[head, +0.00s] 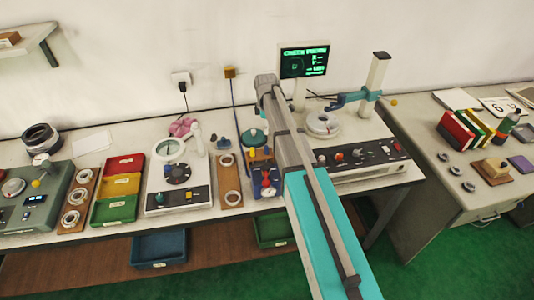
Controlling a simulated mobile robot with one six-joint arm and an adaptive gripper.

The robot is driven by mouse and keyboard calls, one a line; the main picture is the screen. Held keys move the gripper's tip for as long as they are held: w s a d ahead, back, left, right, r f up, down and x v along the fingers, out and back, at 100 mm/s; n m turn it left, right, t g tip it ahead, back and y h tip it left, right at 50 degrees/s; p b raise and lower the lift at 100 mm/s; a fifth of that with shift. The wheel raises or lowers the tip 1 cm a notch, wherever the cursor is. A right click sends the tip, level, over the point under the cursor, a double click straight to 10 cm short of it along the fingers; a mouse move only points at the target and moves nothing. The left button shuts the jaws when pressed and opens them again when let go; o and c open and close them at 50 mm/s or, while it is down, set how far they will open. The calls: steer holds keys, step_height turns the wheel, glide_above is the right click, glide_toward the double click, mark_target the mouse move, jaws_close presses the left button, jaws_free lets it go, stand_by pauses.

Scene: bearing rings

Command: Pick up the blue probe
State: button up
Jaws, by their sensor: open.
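A small blue rack (265,180) stands near the front edge of the bench, just left of my arm. Short upright pieces with red, yellow and blue parts stand in or at it. They are too small to tell which is the blue probe, and my arm may hide part of the rack's right side. My arm reaches from the bottom right up over the bench, its far end in front of the wall left of the screen. I cannot make out my gripper's fingers.
Left of the rack are a ring board (230,182), a white dial instrument (178,197) and a green tray (113,209). A teal-lidded item (254,138) stands behind the rack. Right of my arm is a wide measuring machine (362,158). A second table (440,178) stands farther right.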

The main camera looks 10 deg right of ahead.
mark_target(267, 146)
steer(key=shift+f+b, duration=3.4)
steer(key=shift+f, duration=0.3)
steer(key=shift+s+f+b, duration=0.1)
steer(key=shift+f+b, duration=2.5)
jaws_close()
